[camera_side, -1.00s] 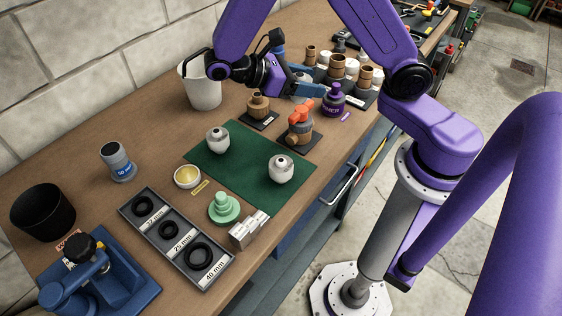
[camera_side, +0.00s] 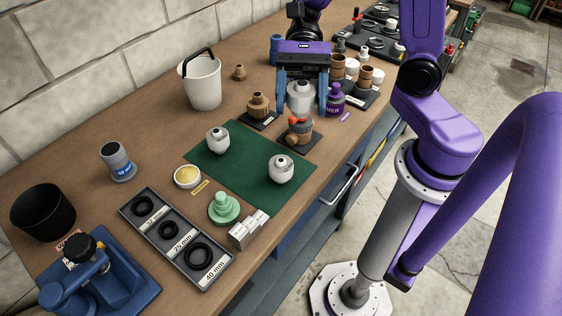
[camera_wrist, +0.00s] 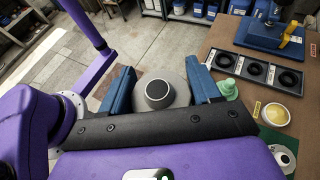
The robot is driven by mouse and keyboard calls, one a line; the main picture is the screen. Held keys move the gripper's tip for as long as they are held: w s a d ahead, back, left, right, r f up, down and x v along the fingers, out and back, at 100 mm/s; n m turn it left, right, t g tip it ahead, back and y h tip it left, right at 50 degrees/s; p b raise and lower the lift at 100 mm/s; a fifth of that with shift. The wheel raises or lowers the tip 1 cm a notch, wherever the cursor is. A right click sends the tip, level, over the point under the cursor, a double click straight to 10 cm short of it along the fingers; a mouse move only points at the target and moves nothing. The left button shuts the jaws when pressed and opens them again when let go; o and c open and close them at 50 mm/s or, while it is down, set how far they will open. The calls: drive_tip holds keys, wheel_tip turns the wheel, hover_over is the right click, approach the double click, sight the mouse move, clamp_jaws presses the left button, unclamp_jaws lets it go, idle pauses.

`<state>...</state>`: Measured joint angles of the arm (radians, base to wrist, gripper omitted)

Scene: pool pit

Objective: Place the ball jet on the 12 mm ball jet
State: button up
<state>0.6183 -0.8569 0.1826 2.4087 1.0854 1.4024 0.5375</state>
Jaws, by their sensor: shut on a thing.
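My gripper (camera_side: 301,98) points down at the back of the green mat, its blue fingers shut on a whitish ball jet (camera_side: 299,96). In the wrist view this jet (camera_wrist: 157,94) sits between the fingers with its dark round opening facing the camera. Two similar white ball jets stand on the mat, one at left (camera_side: 217,141) and one at right (camera_side: 281,170). I cannot read a 12 mm mark on either.
The green mat (camera_side: 240,172) is bare between its two jets. A brass fitting (camera_side: 258,106), purple bottle (camera_side: 334,99) and several brown fittings crowd the back. A white bucket (camera_side: 202,85), yellow dish (camera_side: 187,176), green stepped piece (camera_side: 223,208) and ring tray (camera_side: 214,280) stand around.

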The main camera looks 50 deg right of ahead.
drive_tip(key=w+a+r+m+t+y, duration=0.2)
drive_tip(key=w+a+r+m+t, duration=0.1)
drive_tip(key=r+m+t, duration=0.2)
hover_over(277, 169)
drive_tip(key=shift+f, duration=9.55)
drive_tip(key=shift+f, duration=0.1)
drive_tip(key=o, duration=1)
drive_tip(key=shift+o, duration=0.2)
